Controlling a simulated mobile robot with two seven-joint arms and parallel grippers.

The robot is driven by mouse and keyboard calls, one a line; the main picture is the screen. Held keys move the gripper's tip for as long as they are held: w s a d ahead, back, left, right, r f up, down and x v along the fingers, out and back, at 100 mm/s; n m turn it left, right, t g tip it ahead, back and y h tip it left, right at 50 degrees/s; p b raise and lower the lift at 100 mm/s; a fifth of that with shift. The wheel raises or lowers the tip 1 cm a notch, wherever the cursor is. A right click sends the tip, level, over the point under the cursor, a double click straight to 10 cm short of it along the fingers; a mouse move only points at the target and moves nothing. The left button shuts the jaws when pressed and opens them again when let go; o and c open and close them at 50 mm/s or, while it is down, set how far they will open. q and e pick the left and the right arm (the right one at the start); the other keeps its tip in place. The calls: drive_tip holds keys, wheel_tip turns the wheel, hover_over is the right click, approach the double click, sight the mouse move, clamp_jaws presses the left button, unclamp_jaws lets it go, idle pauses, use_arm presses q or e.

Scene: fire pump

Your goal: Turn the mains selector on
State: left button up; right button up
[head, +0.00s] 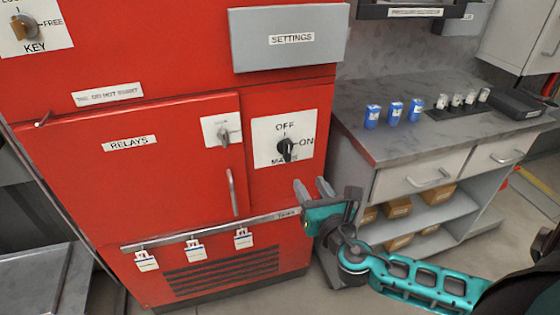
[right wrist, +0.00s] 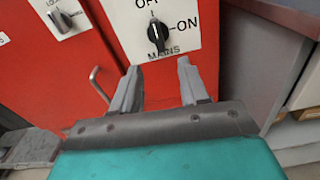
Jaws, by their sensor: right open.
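The mains selector (head: 286,149) is a black rotary knob on a white plate marked OFF at the top, ON at the right and MAINS below, on the red cabinet. In the right wrist view the knob (right wrist: 158,35) stands close to upright, its white mark near the top toward OFF. My right gripper (head: 315,188) is open and empty, just below and right of the plate. In the right wrist view its two fingers (right wrist: 157,78) are spread below the knob, apart from it. My left gripper is not in view.
The red cabinet (head: 75,178) has a relays door with a handle (head: 232,192), a small switch (head: 223,135), a rail (head: 205,232) with hanging tags, and a grey settings box (head: 290,38). A grey workbench (head: 440,143) with blue cans (head: 394,112) stands at the right.

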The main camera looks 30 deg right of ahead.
sight(289, 149)
drive_tip(key=shift+n+t, duration=0.3)
drive_tip(key=shift+n, duration=0.2)
drive_tip(key=x, duration=0.4)
drive_tip(key=b+x, duration=0.1)
drive_tip(key=x, duration=0.3)
drive_tip(key=r+x, duration=0.1)
drive_tip(key=x, duration=0.4)
drive_tip(key=shift+a, duration=0.25)
drive_tip(key=shift+c, duration=0.4)
clamp_jaws()
